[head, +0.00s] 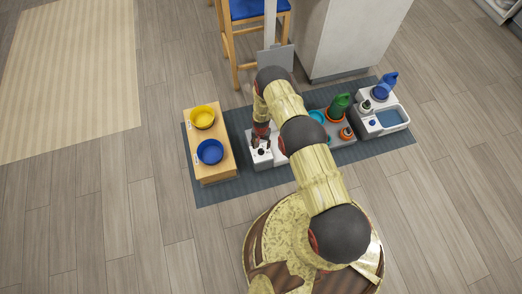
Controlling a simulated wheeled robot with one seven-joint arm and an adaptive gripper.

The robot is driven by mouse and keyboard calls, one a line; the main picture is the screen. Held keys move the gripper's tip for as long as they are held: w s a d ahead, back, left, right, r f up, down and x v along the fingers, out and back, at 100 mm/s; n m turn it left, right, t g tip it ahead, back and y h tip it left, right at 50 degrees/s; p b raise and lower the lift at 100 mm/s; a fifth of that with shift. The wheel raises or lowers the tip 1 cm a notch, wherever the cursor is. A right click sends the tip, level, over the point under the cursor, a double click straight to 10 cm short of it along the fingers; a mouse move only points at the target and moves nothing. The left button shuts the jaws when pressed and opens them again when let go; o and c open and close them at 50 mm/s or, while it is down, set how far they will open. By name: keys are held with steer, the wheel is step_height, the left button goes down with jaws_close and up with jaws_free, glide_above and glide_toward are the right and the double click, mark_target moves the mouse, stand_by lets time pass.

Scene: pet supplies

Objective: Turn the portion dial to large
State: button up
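A white unit (257,163) stands on the dark mat, in the middle of the row of items, partly hidden behind my arm. Small dark parts show on its top, but I cannot make out which is the portion dial or what setting it is at. My gripper (261,147) points down just over the left part of this unit. Its fingers are small and dark in the head view, so I cannot tell whether they are open or shut, or whether they touch anything.
A wooden stand (220,166) with a yellow bowl (202,117) and a blue bowl (210,151) is left of the unit. To the right are a grey tray (342,143) with a green container (339,104) and a white fountain-like unit (366,129). A chair (241,48) and white cabinet (348,37) stand behind.

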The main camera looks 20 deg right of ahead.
mark_target(261, 150)
step_height(261, 150, down, 7)
steer(key=b, duration=0.3)
steer(key=shift+f, duration=0.2)
steer(key=shift+c, duration=0.2)
steer(key=c, duration=1.1)
steer(key=shift+n, duration=0.4)
steer(key=n, duration=1.2)
steer(key=shift+n, duration=0.4)
